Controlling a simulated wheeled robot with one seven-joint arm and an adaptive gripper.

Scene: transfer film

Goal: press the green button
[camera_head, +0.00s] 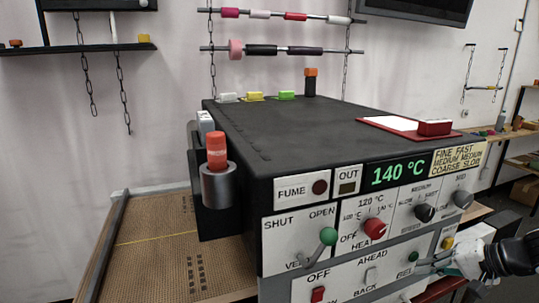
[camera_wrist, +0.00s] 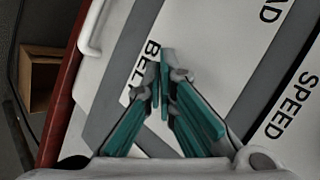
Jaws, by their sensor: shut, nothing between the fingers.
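A small round green button (camera_head: 413,256) sits on the lower white panel of the black machine (camera_head: 300,120), just above the partly covered lettering. My gripper (camera_head: 422,264) comes in from the right, its fingertips close to the button's lower right. I cannot tell whether they touch anything. In the wrist view my gripper (camera_wrist: 164,62) is shut and empty, its teal-padded fingers together over the panel by the partly covered "BEL" lettering. The green button cannot be made out in the wrist view; the fingers may hide it.
A green-balled vent lever (camera_head: 328,236), a red heat knob (camera_head: 375,228), a red switch (camera_head: 318,295) and a yellow button (camera_head: 447,243) are on the same front. A pale handle (camera_wrist: 92,28) stands out beside the lettering. An orange-topped cylinder (camera_head: 217,165) is on the machine's left side.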

